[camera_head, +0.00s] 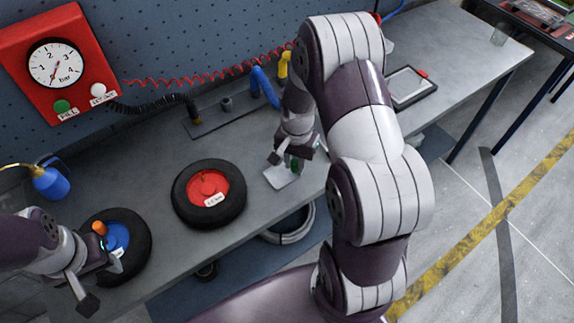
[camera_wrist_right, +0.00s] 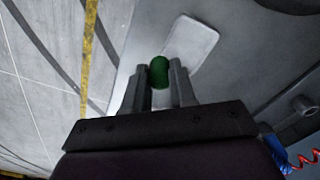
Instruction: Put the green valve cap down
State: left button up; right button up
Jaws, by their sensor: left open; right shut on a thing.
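The green valve cap (camera_wrist_right: 159,72) is between the two fingers of my right gripper (camera_wrist_right: 160,88), which is shut on it. In the head view the cap (camera_head: 295,165) is partly hidden by my right gripper (camera_head: 291,158). It is over or beside a small pale dish (camera_head: 281,178) on the bench; I cannot tell whether it touches. The dish also shows behind the cap in the wrist view (camera_wrist_right: 190,45). My left gripper (camera_head: 94,277) is open, beside the blue-hubbed wheel at lower left.
The bench (camera_head: 300,215) holds a red-hubbed wheel (camera_head: 208,188) and a blue-hubbed wheel (camera_head: 135,248) with an orange piece (camera_head: 99,228) near it. A red gauge panel (camera_head: 58,62), a blue bottle (camera_head: 50,182) and a framed tablet (camera_head: 408,87) are around. Bare bench lies between the red-hubbed wheel and dish.

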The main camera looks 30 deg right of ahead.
send_over(282, 175)
notch_tip(282, 175, down, 3)
jog(key=shift+d+r+p, duration=0.1)
jog(key=shift+d+p, duration=0.05)
jog(key=shift+p, duration=0.25)
notch_tip(282, 175, down, 4)
jog(key=shift+r+p, duration=0.15)
jog(key=shift+p, duration=0.4)
jog(key=shift+w+f, duration=0.1)
jog(key=shift+f, duration=0.25)
jog(key=o, duration=0.8)
jog(key=shift+r, duration=0.5)
notch_tip(282, 175, up, 12)
jog(key=b, duration=0.3)
jog(key=s+a+r+n, duration=0.2)
jog(key=s+a+n, duration=0.2)
jog(key=s, duration=0.3)
jog(key=s+a+r+n+t, duration=0.1)
jog(key=s+a+r+n, duration=0.1)
jog(key=s+a+n, duration=0.2)
jog(key=s+n, duration=0.2)
jog(key=shift+s+a+r, duration=0.2)
jog(key=shift+s, duration=0.15)
